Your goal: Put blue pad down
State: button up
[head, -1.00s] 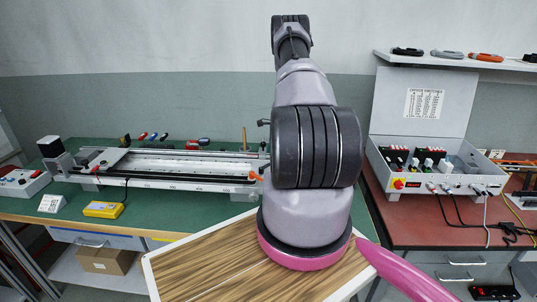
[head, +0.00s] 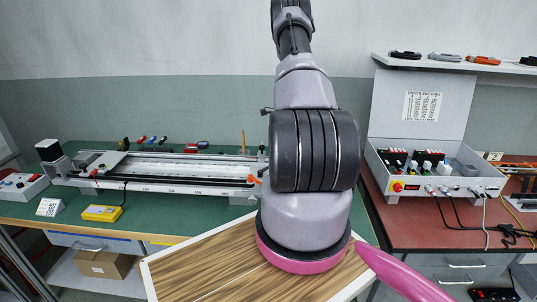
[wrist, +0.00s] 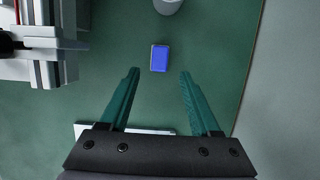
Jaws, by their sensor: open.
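The blue pad (wrist: 159,58) is a small blue block with a pale rim, lying on the green table top (wrist: 125,50) in the wrist view. My gripper (wrist: 159,72) is open, its two teal fingers spread apart. The pad lies just beyond the fingertips, between their lines, and nothing is held. I cannot tell the exact height of the fingertips over the table. In the head view my arm hides the pad and my gripper.
A grey cylindrical thing (wrist: 167,5) stands just beyond the pad. The gantry's metal end (wrist: 45,45) is at the left. A white-edged flat thing (wrist: 85,128) lies partly under my gripper. The table's edge runs along the right, beside a pale wall (wrist: 285,90).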

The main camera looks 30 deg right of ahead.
jog(key=a+r+n+t, duration=0.15)
jog(key=a+r, duration=0.25)
jog(key=r, duration=0.8)
jog(key=a+r+n+g, duration=0.1)
jog(key=a+r+n, duration=0.3)
jog(key=r, duration=0.7)
jog(key=s+a+r+n+t, duration=0.2)
jog(key=s+a+r+n, duration=0.3)
jog(key=a+r, duration=0.8)
jog(key=s+a+r+n+h, duration=0.1)
jog(key=s+a+r+n, duration=0.2)
jog(key=s+a+r, duration=0.3)
jog(key=s+a+r+n, duration=0.2)
jog(key=s+a+r, duration=0.15)
jog(key=s, duration=0.45)
jog(key=s+a+r+n+t, duration=0.1)
jog(key=s+a+n, duration=0.3)
jog(key=s, duration=0.9)
jog(key=shift+s+a+n+t, duration=0.3)
jog(key=shift+a+n+t, duration=0.1)
jog(key=shift+n+t, duration=0.5)
